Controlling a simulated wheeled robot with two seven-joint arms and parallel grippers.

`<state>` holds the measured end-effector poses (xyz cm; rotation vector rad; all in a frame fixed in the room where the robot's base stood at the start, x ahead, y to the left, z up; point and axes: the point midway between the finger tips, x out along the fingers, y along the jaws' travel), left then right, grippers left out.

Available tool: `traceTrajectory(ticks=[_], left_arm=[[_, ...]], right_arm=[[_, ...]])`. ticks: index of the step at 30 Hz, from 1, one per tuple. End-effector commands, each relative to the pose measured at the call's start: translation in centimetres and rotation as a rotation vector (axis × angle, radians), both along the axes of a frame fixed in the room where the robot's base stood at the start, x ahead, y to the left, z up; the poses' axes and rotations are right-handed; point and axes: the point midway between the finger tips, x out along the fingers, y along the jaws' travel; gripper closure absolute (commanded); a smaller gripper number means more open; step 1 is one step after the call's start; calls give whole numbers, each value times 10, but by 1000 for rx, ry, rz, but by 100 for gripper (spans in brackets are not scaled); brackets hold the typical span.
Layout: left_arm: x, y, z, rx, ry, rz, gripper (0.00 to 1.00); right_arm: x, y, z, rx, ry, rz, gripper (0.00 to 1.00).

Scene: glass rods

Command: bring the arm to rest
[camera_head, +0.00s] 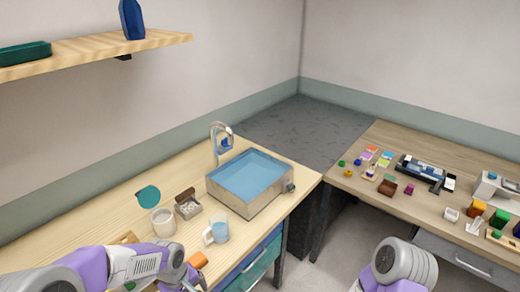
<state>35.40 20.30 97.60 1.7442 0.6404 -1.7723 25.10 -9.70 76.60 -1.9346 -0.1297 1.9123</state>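My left arm reaches in from the bottom left over the front of the light wooden counter (90,215). Its far end, with the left gripper (190,281), is at the bottom edge of the view, small and partly cut off. I cannot tell whether its fingers are open or shut. An orange object (197,260) shows right beside it; I cannot tell whether they touch. My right arm shows only as a grey and purple link at the bottom right, and its gripper is out of view. I cannot make out any glass rods.
On the counter stand a sink basin (262,205) with blue water, a tap (215,140), a glass mug (217,230), a white jar (163,222) and a small box (187,205). A second table (375,197) at right holds several small coloured items. A shelf (120,42) hangs upper left.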

Motion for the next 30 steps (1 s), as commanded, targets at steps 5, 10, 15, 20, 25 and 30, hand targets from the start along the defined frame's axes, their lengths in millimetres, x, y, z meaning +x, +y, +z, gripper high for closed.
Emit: traceTrajectory(ticks=[5, 10, 15, 20, 25, 30], left_arm=[[-7, -24, -49, -79, 2, -121, 2], [-23, -51, -100, -167, -18, -243, 2], [-57, -82, -163, -256, -67, -376, 2], [-88, -100, -199, -281, -120, -466, 2], [-102, -106, -213, -275, -149, -509, 2], [-102, -106, -214, -271, -156, -516, 2]], right_arm=[[2, 0, -1, 0, -4, -1, 57], [1, 0, -2, 0, -2, 0, 57], [1, 0, -3, 0, -2, 0, 57], [1, 0, -3, 0, -2, 0, 57], [1, 0, -3, 0, -2, 0, 57], [1, 0, -3, 0, -2, 0, 57]])
